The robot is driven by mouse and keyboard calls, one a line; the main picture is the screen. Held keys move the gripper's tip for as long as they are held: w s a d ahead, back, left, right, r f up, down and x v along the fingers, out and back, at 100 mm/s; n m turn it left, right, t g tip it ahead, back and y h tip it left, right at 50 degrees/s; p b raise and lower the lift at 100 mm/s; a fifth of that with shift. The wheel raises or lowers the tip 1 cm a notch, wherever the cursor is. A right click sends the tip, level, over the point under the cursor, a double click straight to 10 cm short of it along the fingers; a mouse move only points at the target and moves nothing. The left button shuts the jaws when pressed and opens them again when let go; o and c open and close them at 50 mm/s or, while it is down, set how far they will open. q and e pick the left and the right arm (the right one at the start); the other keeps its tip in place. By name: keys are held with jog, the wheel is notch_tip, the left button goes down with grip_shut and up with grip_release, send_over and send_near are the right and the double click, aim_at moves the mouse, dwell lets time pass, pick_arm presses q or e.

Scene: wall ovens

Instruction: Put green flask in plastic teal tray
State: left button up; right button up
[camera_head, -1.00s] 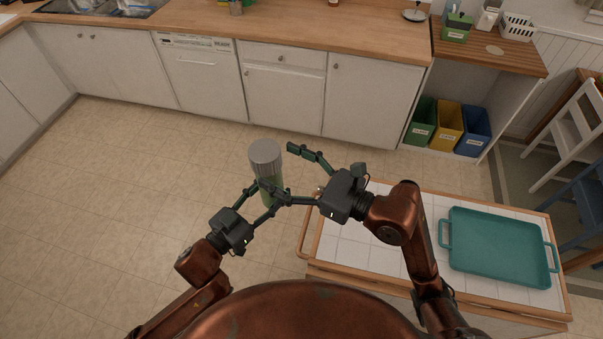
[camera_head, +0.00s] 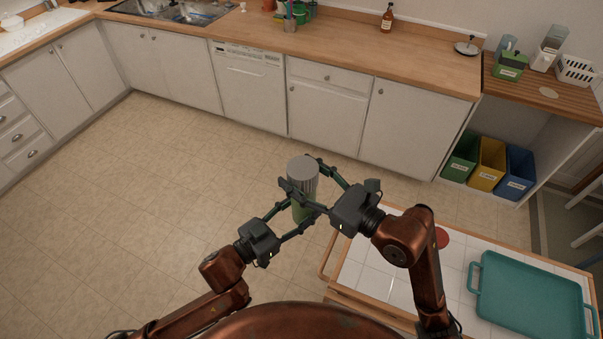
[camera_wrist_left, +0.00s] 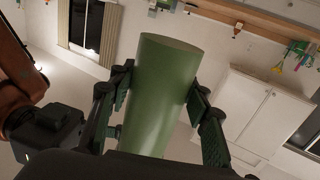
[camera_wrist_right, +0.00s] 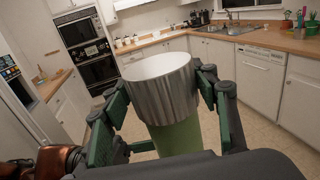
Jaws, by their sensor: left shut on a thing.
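The green flask (camera_head: 299,212) is upright in the air over the floor, with a ribbed grey lid (camera_head: 303,172) on top. My left gripper (camera_head: 298,219) is shut on its green lower body, which shows between the fingers in the left wrist view (camera_wrist_left: 160,95). My right gripper (camera_head: 304,178) has its fingers on both sides of the lid, close to it in the right wrist view (camera_wrist_right: 162,88); I cannot tell whether they press on it. The teal tray (camera_head: 478,284) lies empty on the white-tiled cart top at the lower right, partly cut off.
The wood-edged cart (camera_head: 352,262) stands at my right, with a red round thing (camera_head: 442,238) partly behind my right arm. Green, yellow and blue bins (camera_head: 487,166) stand under the counter. White cabinets line the back. The floor at left is clear.

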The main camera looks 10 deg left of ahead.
pick_arm(q)
jog(key=shift+r, duration=0.1)
pick_arm(e)
jog(key=shift+s, duration=0.1)
jog(key=c, duration=1)
pick_arm(q)
jog(key=o, duration=1)
pick_arm(e)
jog(key=shift+c, duration=0.3)
pick_arm(q)
jog(key=o, duration=0.6)
jog(key=shift+c, duration=0.2)
pick_arm(e)
jog(key=shift+c, duration=0.8)
